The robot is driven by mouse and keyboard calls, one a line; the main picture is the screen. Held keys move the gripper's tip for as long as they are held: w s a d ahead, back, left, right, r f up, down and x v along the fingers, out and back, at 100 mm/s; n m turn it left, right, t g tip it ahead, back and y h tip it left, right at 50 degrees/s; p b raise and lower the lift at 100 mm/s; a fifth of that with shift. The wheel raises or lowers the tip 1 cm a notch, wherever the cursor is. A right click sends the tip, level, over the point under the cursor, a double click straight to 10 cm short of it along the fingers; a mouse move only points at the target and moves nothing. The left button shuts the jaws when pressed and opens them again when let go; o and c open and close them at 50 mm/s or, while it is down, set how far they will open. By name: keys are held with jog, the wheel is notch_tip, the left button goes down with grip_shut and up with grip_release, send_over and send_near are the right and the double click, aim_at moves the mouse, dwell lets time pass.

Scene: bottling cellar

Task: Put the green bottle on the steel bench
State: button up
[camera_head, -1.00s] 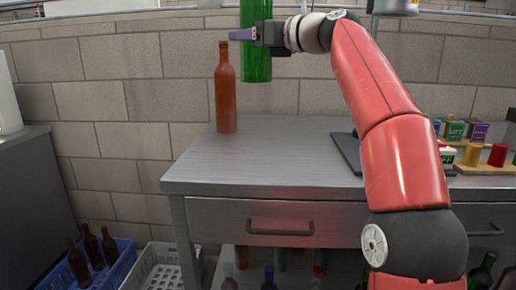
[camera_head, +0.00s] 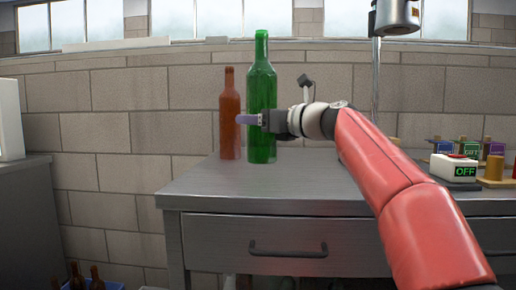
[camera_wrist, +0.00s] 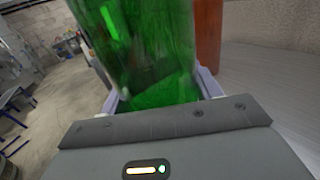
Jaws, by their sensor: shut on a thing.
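The green bottle (camera_head: 262,85) stands upright in my gripper (camera_head: 250,119), which is shut around its middle. In the wrist view the green bottle (camera_wrist: 150,45) fills the space between the two fingers. Its base shows low over the rear left part of the steel bench (camera_head: 300,190), right beside the brown bottle's base; I cannot tell if it touches the top. The brown bottle (camera_head: 229,115) stands on the bench just left of the green one; it also shows in the wrist view (camera_wrist: 207,35).
A white box reading OFF (camera_head: 453,170) and several small coloured items sit on the bench's right side. A metal lamp-like fixture (camera_head: 396,17) hangs at the upper right. The bench's front left top is clear. A crate with brown bottles (camera_head: 95,283) is on the floor at left.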

aim_at(258, 136)
notch_tip(258, 136, down, 4)
jog(key=b, duration=0.2)
jog(key=shift+f+b, duration=0.1)
jog(key=shift+b, duration=0.25)
jog(key=o, duration=1.2)
jog(key=v, duration=1.2)
jog(key=shift+s+b, duration=0.1)
jog(key=shift+b, duration=0.25)
jog(key=shift+d, duration=0.1)
